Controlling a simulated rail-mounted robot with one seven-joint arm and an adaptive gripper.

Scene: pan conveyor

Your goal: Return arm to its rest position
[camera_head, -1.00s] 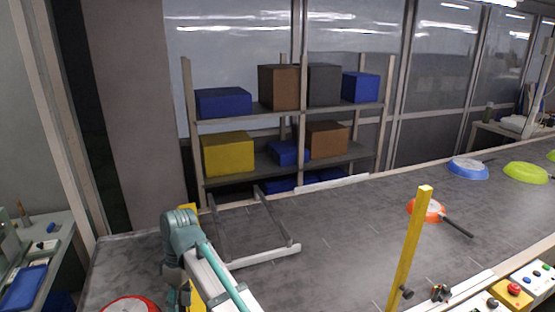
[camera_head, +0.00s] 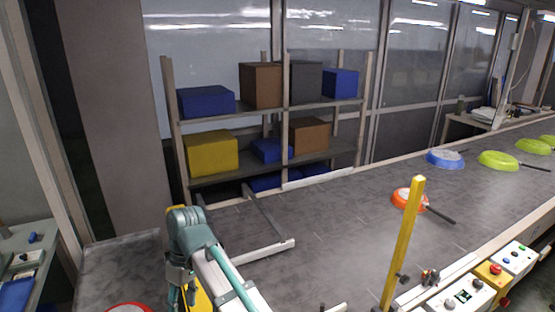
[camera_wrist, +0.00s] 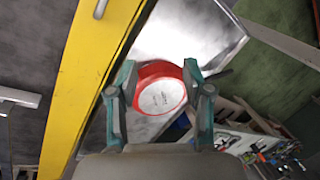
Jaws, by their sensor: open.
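My gripper (camera_wrist: 160,72) is in the wrist view with its two fingers spread apart, open. A red-rimmed pan (camera_wrist: 160,96) with a pale base shows between the fingers in that picture; it looks to lie beyond them, and I see no finger gripping it. In the head view my arm is bent at the lower left, beside a yellow part, and its fingers are not clear there. The red pan is only a cut-off rim (camera_head: 130,308) at the bottom edge.
The grey conveyor (camera_head: 330,225) carries an orange pan (camera_head: 408,197), a blue pan (camera_head: 445,158) and several green pans (camera_head: 498,160). A yellow post (camera_head: 403,245) stands at the near edge beside control boxes (camera_head: 462,298). A shelf with boxes (camera_head: 212,153) stands behind.

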